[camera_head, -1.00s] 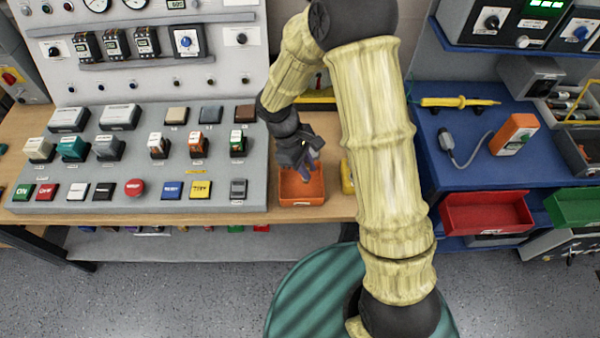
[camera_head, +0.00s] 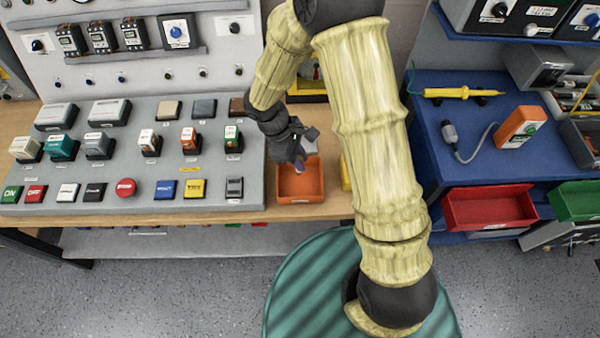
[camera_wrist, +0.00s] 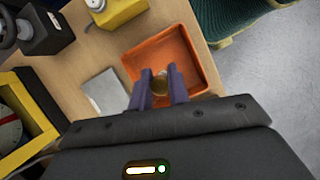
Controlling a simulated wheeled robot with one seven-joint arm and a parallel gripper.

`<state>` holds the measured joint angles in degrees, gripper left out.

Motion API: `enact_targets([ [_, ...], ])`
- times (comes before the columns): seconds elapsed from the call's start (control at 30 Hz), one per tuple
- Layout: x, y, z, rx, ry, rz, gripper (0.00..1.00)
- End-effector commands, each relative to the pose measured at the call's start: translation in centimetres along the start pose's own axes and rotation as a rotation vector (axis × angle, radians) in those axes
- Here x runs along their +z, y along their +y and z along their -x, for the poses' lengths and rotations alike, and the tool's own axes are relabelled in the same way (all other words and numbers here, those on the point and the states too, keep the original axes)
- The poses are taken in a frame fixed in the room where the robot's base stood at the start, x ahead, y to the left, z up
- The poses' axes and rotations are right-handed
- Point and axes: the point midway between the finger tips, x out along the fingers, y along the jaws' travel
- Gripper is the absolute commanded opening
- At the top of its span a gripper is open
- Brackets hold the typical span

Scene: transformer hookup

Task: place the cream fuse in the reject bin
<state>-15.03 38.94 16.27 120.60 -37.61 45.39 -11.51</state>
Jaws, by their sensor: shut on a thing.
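My gripper (camera_wrist: 160,82) is shut on a small rounded brownish-cream piece (camera_wrist: 160,84), likely the cream fuse. Most of it is hidden between the two fingers. In the wrist view the fingertips overlap the inside of an open orange bin (camera_wrist: 207,75); the height above its floor is hard to tell. In the head view my gripper (camera_head: 299,164) is over the left back part of the same bin (camera_head: 300,194), which stands on the wooden bench. The fuse is not clear there. No reject label is readable on the bin.
A sloped grey console (camera_head: 130,180) with buttons and blocks stands close left of the bin. A yellow object (camera_head: 345,173) is just right of it, partly behind my arm. A red bin (camera_head: 490,209) and green bin (camera_head: 577,203) sit by the blue bench (camera_head: 425,150) at right.

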Motion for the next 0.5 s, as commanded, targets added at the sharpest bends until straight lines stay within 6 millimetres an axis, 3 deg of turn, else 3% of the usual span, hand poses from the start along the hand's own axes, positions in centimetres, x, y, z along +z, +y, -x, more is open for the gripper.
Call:
enact_targets([
  [0.17,-0.9,0.0,-2.3,-0.001,-0.001,0.0,0.0],
  [0.5,-1.1,0.0,-2.6,0.0,0.0,-0.001,0.0],
])
